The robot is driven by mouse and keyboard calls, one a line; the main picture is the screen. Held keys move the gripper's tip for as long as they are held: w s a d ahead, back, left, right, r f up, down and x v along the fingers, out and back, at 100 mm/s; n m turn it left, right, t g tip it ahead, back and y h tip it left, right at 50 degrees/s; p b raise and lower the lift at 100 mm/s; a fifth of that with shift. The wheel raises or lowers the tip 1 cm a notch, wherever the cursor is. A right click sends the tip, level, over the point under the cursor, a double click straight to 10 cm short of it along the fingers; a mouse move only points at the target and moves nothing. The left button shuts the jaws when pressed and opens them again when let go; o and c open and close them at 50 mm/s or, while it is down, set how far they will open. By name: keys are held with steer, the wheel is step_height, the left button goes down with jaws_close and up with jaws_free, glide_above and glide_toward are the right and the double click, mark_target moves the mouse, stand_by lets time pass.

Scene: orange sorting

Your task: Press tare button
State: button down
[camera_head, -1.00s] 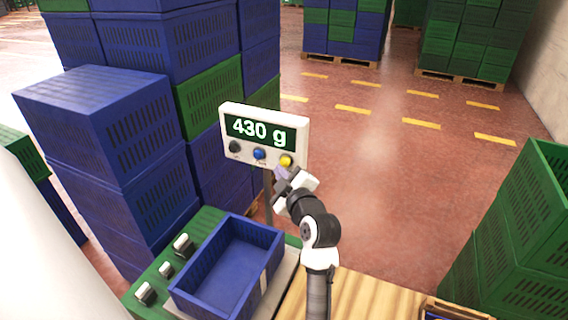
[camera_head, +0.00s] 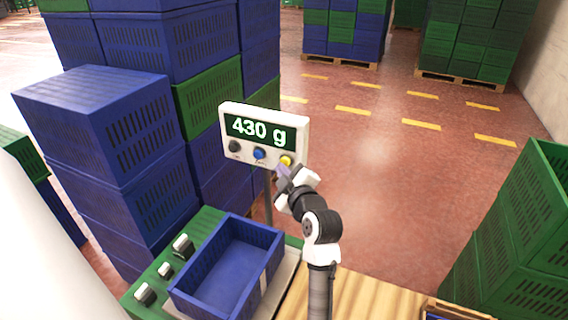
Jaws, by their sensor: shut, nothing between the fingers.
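The scale display (camera_head: 263,132) is a white panel on a post, reading "430 g" in light digits on a dark screen. Below the digits are a black button (camera_head: 235,146), a blue button (camera_head: 259,153) and a yellow button (camera_head: 286,161); the small labels are too small to read surely. My gripper (camera_head: 282,171) is shut and empty, its tips just below the yellow button. I cannot tell whether they touch the panel. An empty blue crate (camera_head: 226,268) sits on the scale plate (camera_head: 283,284) below the display.
A green panel (camera_head: 150,283) with several white-topped switches lies left of the crate. Stacked blue crates (camera_head: 95,140) stand close behind and left of the display. Green crates (camera_head: 520,235) stand at the right. The floor beyond the wooden table (camera_head: 350,295) is open.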

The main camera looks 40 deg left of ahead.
steer(key=shift+w+a, duration=0.1)
steer(key=shift+w, duration=0.4)
stand_by(0.4)
steer(key=shift+s, duration=0.15)
steer(key=shift+s+d+b, duration=0.25)
steer(key=shift+s+b, duration=0.05)
steer(key=shift+s, duration=0.5)
steer(key=s, duration=0.2)
steer(key=s+d, duration=0.1)
steer(key=s, duration=0.2)
stand_by(0.3)
steer(key=shift+w, duration=0.1)
stand_by(0.6)
